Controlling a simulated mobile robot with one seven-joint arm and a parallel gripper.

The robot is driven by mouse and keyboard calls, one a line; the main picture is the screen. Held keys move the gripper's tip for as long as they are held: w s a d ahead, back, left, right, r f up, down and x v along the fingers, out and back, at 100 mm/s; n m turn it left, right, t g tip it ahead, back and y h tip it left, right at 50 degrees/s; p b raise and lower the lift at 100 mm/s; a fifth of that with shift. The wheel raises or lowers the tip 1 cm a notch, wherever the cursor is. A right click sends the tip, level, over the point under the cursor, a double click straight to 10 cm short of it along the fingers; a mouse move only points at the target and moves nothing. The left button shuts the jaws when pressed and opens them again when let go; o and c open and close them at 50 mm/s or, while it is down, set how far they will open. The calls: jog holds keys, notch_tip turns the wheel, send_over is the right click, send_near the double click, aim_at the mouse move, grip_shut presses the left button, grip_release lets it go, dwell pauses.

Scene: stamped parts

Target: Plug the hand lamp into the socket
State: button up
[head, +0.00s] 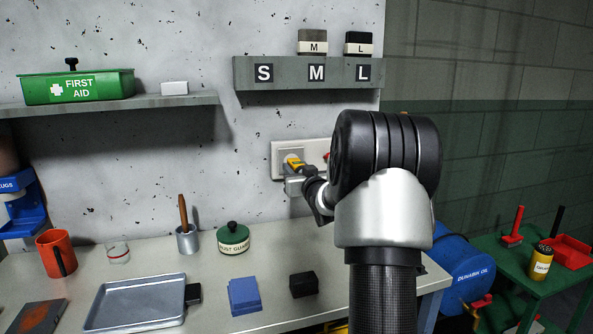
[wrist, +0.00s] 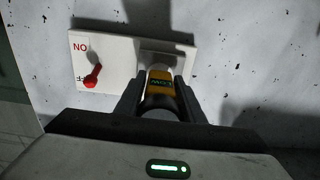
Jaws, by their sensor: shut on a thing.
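A yellow plug with a dark label (head: 294,163) is at the pale socket plate (head: 277,148) on the wall. My gripper (head: 301,169) is shut on the plug, and its jaws lie on both sides of it. In the wrist view the plug (wrist: 161,84) points at the socket part of the white plate (wrist: 112,58), with its front end close to or against the socket. I cannot tell how deep it sits. The socket face is mostly hidden behind the plug and jaws. The hand lamp's body and cord cannot be made out.
A red switch lever (wrist: 92,76) marked "NO" is beside the plug on the plate. Below is a bench (head: 215,285) with a metal tray (head: 140,318), a blue block (head: 244,295), a black block (head: 303,284) and a green-lidded tin (head: 233,242). A labelled shelf (head: 290,74) is above.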

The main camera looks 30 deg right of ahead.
jog(key=shift+w+d, duration=0.1)
jog(key=shift+w, duration=0.4)
jog(key=o, duration=1.1)
jog(key=p+v, duration=0.1)
jog(key=v, duration=1.6)
jog(key=shift+s+f, duration=0.1)
jog(key=shift+s, duration=0.05)
